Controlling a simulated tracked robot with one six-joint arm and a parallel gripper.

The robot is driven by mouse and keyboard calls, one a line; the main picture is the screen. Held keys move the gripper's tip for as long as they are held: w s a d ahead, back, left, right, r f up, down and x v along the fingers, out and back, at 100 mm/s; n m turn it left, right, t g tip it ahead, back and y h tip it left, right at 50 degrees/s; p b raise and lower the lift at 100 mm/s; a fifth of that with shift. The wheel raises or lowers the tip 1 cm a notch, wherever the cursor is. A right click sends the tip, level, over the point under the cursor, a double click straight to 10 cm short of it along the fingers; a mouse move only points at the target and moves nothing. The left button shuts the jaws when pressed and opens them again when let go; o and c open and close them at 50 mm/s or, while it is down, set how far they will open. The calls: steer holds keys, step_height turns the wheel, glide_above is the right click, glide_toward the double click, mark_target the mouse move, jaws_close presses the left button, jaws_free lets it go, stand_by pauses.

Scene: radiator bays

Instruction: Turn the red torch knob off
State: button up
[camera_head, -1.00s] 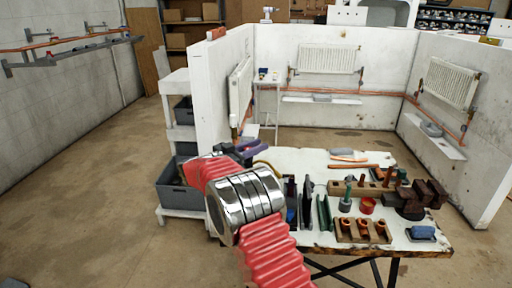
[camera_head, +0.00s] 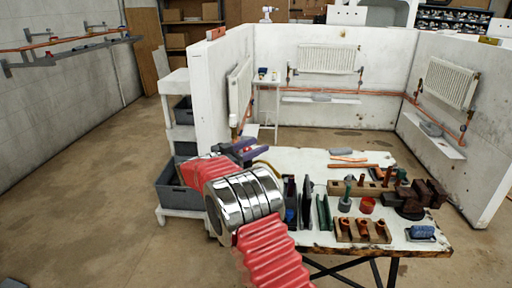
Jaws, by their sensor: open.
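My gripper (camera_head: 242,149) shows beyond my red and chrome arm, over the left end of the workbench (camera_head: 290,157). Its purple-grey fingers are open, and I see nothing held between them. A yellow hose (camera_head: 266,165) curves on the bench just right of the fingers. I cannot make out the torch or its red knob; my arm and gripper cover that part of the bench.
The bench holds a copper-fitting block (camera_head: 363,230), a red tin (camera_head: 367,205), dark blocks (camera_head: 428,192) and a blue sponge (camera_head: 422,232). A white shelf with a grey bin (camera_head: 172,194) stands left. White partitions with radiators (camera_head: 328,59) stand behind. Floor at left is clear.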

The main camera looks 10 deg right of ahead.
steer(key=v, duration=1.3)
steer(key=shift+s, duration=0.1)
